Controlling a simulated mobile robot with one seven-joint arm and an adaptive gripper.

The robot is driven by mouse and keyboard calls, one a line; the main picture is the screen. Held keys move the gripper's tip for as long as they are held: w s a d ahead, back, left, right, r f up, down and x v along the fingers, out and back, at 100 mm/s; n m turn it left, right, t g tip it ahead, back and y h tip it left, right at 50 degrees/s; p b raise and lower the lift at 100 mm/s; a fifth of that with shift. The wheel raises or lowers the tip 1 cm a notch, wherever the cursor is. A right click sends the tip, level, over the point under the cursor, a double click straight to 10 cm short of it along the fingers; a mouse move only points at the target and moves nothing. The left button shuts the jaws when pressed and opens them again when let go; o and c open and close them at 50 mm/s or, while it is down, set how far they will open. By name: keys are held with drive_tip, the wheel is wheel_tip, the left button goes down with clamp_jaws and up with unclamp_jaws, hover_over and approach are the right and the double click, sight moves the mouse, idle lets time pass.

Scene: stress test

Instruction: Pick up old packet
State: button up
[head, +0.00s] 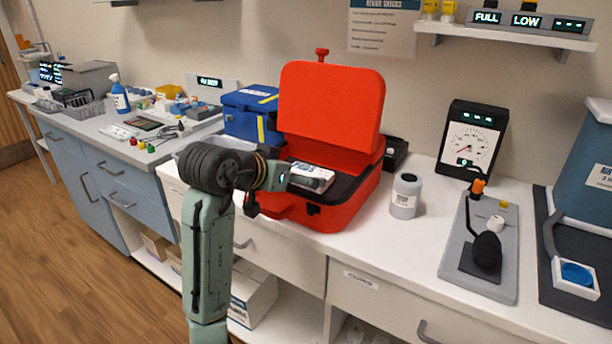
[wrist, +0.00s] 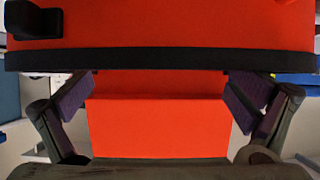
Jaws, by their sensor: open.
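A white packet marked "PADS" (head: 312,176) lies in the open red case (head: 330,105), near its front left, in the head view. My gripper (head: 275,180) is just left of the packet, at the case's front left side; my arm hides part of the case there. In the wrist view my gripper (wrist: 160,95) is open, its two dark fingers spread wide with nothing between them but red surfaces of the case (wrist: 158,125) behind. The packet cannot be made out in the wrist view. From the head view I cannot tell whether gripper and packet touch.
A blue case (head: 250,112) stands behind left of the red case. A grey-white bottle (head: 405,196) stands to its right.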

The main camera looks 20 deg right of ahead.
sight(307, 174)
drive_tip(key=shift+p+x, duration=0.45)
drive_tip(key=shift+x, duration=2.3)
drive_tip(key=shift+c, duration=0.5)
drive_tip(key=shift+s+f, duration=0.1)
drive_tip(key=c, duration=0.8)
drive_tip(key=shift+c, duration=0.3)
